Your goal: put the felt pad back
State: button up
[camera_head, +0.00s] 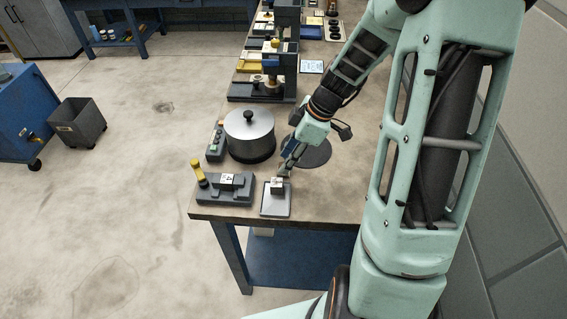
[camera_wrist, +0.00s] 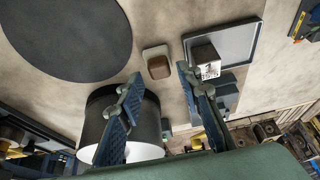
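In the wrist view a small block with a pale base and brown top (camera_wrist: 158,66) lies on the table, between the fingertips in the picture; I cannot tell whether it is the felt pad. My gripper (camera_wrist: 159,74) is open, with a gap on both sides of this block and nothing held. In the head view my gripper (camera_head: 284,172) is low over the table, just behind the small tray (camera_head: 275,212), and hides the block. A dark block with a white marked face (camera_head: 277,185) sits on the tray. A flat dark round mat (camera_head: 316,152) lies behind the gripper.
A steel pot with a black knob (camera_head: 250,131) stands left of my gripper. A grey fixture (camera_head: 240,191) holding a marked block and a yellow-topped handle (camera_head: 199,172) stand near the front left corner. Racks (camera_head: 262,90) line the table farther back.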

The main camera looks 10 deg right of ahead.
jog(key=v, duration=0.9)
jog(key=shift+a, duration=0.1)
